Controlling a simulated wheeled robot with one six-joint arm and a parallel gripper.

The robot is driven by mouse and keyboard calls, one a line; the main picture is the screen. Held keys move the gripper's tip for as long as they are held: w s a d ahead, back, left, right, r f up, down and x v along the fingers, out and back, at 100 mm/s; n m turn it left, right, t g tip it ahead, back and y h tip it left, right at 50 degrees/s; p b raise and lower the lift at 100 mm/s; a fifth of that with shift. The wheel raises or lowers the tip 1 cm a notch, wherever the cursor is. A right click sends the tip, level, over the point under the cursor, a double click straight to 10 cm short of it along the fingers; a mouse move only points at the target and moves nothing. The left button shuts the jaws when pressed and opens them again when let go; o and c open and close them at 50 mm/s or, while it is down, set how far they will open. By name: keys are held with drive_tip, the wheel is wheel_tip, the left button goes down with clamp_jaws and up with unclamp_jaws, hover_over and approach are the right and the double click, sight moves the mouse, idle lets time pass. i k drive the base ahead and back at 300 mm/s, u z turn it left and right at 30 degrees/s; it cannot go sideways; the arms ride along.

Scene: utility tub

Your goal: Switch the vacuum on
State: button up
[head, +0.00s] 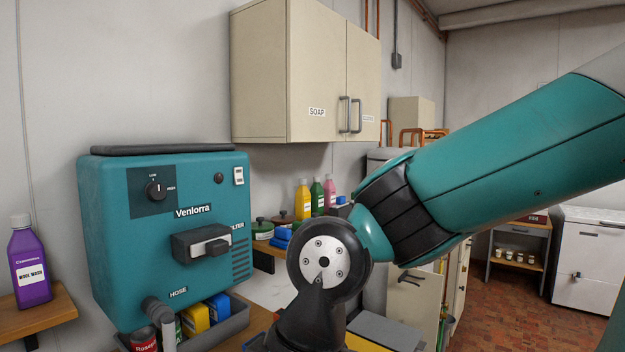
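The vacuum is a teal wall unit (120,258) marked Venlorra, at the left of the head view. Its upper front has a black dial (156,190) marked LOW and HIGH and a small round dark part (219,172). A white-plated switch (239,175) sits at its upper right; which way it is set is too small to tell. A dark block with a handle (210,245) juts from the middle, near the word FILTER. A grey hose fitting (158,310) is at the bottom. My arm's wrist is right of the unit, apart from it in the picture; my gripper is out of view below.
A cream cupboard (270,75) marked SOAP hangs above right. A purple bottle (28,262) stands on a wooden shelf (40,316) at left. A grey tray (235,325) with boxes lies below the unit. Several bottles and jars stand behind. Open brick floor (510,315) is at right.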

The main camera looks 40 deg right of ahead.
sight(237, 171)
drive_tip(key=z, duration=0.25)
drive_tip(key=k, duration=0.65)
drive_tip(key=z, duration=0.75)
drive_tip(key=i, duration=1.3)
drive_tip(key=u, duration=1)
